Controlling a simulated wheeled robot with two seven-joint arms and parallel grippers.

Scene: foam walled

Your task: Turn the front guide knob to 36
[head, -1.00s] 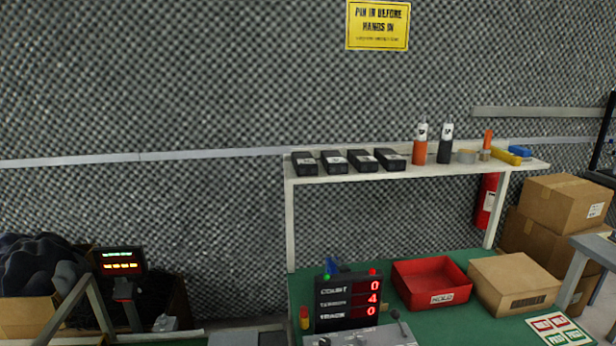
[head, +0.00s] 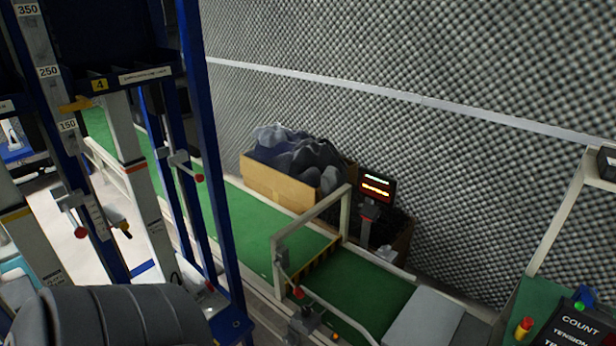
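No knob is plainly marked as the front guide knob, and I cannot read a 36 anywhere. A red-ended handle (head: 80,232) sits low on a blue upright at the left of the head view. A second red-ended handle (head: 198,178) is on the frame to its right. A third red knob (head: 298,293) is beside the green belt near the bottom middle. A scale plate (head: 48,72) on the left upright reads 350, 250 and 150. Neither of my grippers is in view.
A green conveyor belt (head: 240,226) runs past a cardboard box (head: 275,190) of dark foam. A pale bar frame (head: 310,215) spans the belt. A small lit display (head: 377,188) stands behind. The count panel (head: 580,322) is at bottom right. A foam wall (head: 430,60) closes the back.

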